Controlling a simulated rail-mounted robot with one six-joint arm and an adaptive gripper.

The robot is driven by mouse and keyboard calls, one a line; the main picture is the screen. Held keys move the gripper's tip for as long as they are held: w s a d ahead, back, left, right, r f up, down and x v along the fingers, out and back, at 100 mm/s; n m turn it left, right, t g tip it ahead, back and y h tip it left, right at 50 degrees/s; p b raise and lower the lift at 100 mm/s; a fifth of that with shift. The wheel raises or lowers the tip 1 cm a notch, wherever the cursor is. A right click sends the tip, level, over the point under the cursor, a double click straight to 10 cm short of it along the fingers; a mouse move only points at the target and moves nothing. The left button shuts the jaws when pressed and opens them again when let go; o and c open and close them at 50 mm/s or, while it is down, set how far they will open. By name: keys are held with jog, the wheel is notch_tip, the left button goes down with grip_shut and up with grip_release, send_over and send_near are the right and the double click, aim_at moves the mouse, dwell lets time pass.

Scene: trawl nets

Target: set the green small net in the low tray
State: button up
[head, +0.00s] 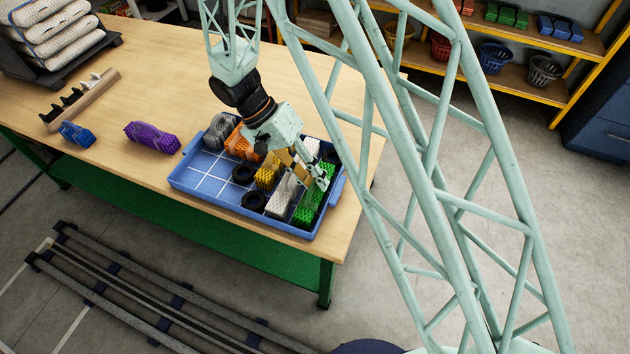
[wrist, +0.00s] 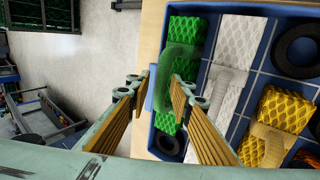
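The green small net (head: 307,208) lies in the right end compartment of the blue low tray (head: 210,205) on the table. In the wrist view the green net (wrist: 187,55) lies along the side wall of the tray (wrist: 222,28), beside a white net (wrist: 232,55). My gripper (head: 311,181) is low over the right end of the tray, at the green net. In the wrist view my gripper (wrist: 161,86) has its fingers apart, with part of the green net and the tray's edge between them. My fingers hide part of the net.
The tray also holds grey (head: 217,131), orange (head: 241,144) and yellow (head: 266,175) nets and black rings (head: 253,201). Its left front compartments are empty. A purple net (head: 152,137), a blue net (head: 76,134) and a hooked rack (head: 82,100) are on the table left of the tray.

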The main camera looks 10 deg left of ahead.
jog(key=v, duration=1.1)
jog(key=shift+a+r+p, duration=0.2)
jog(key=shift+r+p, duration=0.05)
jog(key=shift+p, duration=0.15)
